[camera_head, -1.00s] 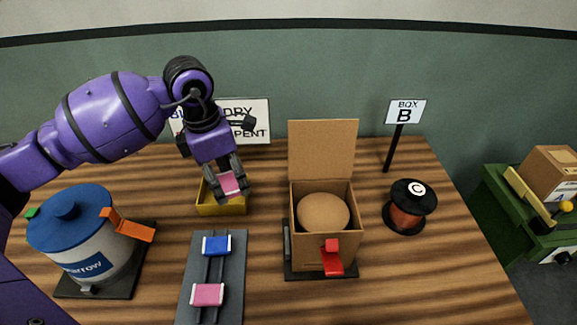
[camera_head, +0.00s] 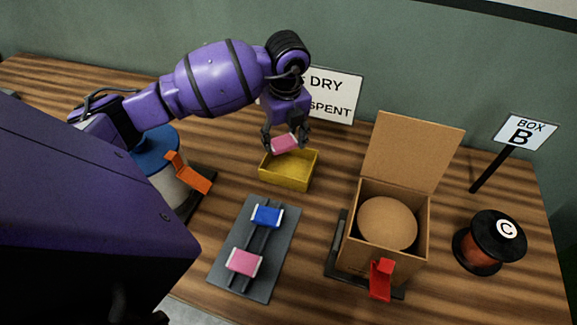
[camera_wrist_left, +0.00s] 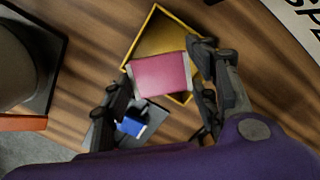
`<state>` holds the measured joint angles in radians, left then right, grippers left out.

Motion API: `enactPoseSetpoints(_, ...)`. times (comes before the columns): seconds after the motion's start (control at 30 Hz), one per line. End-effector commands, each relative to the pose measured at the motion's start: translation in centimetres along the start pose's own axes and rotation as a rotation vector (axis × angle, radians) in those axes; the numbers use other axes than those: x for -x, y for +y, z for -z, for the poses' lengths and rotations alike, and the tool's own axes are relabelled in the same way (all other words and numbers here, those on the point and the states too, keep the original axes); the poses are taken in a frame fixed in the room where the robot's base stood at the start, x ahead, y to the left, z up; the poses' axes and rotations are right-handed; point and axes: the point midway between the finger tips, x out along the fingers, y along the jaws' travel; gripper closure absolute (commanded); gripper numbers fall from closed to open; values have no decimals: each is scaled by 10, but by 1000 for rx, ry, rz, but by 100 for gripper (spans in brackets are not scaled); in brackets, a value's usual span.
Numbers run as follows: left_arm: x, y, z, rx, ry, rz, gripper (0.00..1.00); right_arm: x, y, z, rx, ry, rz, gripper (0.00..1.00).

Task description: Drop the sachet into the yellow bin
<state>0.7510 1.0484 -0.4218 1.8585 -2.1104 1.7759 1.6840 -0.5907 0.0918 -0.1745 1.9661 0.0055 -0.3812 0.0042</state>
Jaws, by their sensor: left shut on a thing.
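My left gripper (camera_head: 286,142) is shut on a pink sachet (camera_head: 285,143) with pale ends. It holds the sachet above the back part of the open yellow bin (camera_head: 286,179). In the left wrist view the pink sachet (camera_wrist_left: 162,75) lies between the fingers, with the yellow bin (camera_wrist_left: 150,24) beyond it. The sachet covers part of the bin there; the part of the bin's floor that shows is bare. My right gripper is not in view.
A grey rack (camera_head: 275,267) in front of the bin holds a blue sachet (camera_head: 267,216) and another pink sachet (camera_head: 244,262). An open cardboard box (camera_head: 412,245) stands to the right. A dark spool (camera_head: 489,242) marked C is farther right. A blue-lidded tub (camera_head: 161,163) is left.

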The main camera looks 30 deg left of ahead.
Motion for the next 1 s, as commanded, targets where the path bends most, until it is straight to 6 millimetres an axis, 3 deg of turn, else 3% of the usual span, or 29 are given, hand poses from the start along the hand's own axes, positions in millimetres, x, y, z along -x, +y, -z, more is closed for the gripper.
enactPoseSetpoints(0.2,-26,1,4,-4,4,-5,68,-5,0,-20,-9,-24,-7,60)
enactPoseSetpoints(0.43,-52,1,8,-5,4,-5,68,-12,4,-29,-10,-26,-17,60)
enactPoseSetpoints(0.8,-55,0,7,-5,-1,2,68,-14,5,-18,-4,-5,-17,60)
enactPoseSetpoints(0.83,-55,0,7,-5,-1,2,43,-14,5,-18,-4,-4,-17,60)
enactPoseSetpoints(1.0,-55,0,7,-5,-1,2,24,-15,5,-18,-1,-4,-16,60)
